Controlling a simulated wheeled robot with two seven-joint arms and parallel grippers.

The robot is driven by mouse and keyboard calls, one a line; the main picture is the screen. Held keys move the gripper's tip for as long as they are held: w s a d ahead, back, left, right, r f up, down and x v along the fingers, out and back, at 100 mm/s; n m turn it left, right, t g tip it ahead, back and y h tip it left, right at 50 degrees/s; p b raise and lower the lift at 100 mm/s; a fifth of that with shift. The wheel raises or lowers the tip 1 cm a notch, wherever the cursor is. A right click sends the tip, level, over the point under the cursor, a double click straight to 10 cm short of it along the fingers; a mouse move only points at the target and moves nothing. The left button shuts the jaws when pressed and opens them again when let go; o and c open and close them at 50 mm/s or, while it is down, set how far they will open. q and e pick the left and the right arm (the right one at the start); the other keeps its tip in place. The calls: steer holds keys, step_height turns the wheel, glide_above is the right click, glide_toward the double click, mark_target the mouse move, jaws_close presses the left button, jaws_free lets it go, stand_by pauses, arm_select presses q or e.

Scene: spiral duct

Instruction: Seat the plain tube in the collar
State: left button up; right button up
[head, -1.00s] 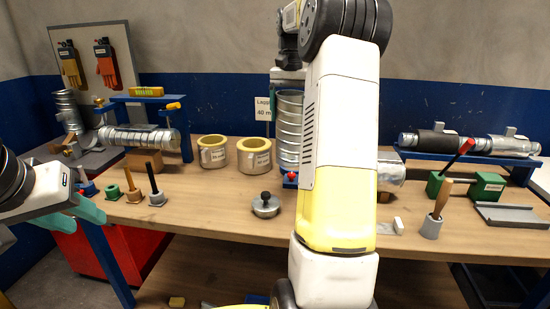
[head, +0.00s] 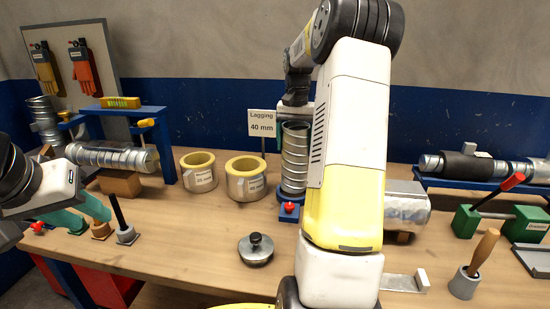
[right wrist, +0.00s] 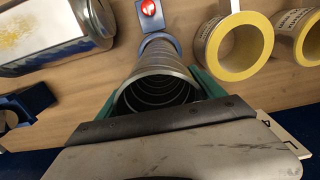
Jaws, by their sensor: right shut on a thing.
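The plain tube (head: 294,160) is a grey metal spiral duct standing upright at the back middle of the bench. Its lower end meets the blue collar (head: 289,213), which has a red knob in front. My right gripper (right wrist: 157,86) is shut on the tube near its open upper end, with a green finger on each side. The right wrist view looks down over the tube (right wrist: 155,75) towards the collar (right wrist: 160,42). How deep the tube sits in it cannot be told. My left gripper (head: 82,212) is open and empty at the left.
Two yellow-lined lagging rings (head: 246,180) stand left of the tube. A round lidded weight (head: 256,250) lies in front. A foil-wrapped piece (head: 404,208) lies to the right. Another spiral duct (head: 112,157) rests under a blue frame at left. The front middle bench is mostly clear.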

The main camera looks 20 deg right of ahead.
steer(key=shift+f, duration=2.1)
steer(key=o, duration=2.1)
steer(key=shift+f, duration=0.1)
step_height(320, 180, up, 12)
steer(key=s+a+r+n+t, duration=0.2)
steer(key=s+a+r, duration=0.2)
steer(key=s+a, duration=0.3)
steer(key=s+a+f+n+t, duration=0.1)
steer(key=s+a, duration=0.4)
steer(key=s, duration=0.1)
steer(key=s+a+f+n+t+y, duration=0.1)
steer(key=s+a+f+n, duration=0.1)
steer(key=s+a, duration=0.2)
steer(key=s+a+f+n+t+y, duration=0.1)
steer(key=s+a+f+n+t, duration=0.1)
steer(key=s+a, duration=0.3)
steer(key=shift+s+a, duration=0.2)
steer(key=shift+s, duration=0.75)
steer(key=shift+s+a, duration=0.15)
steer(key=shift+s, duration=0.75)
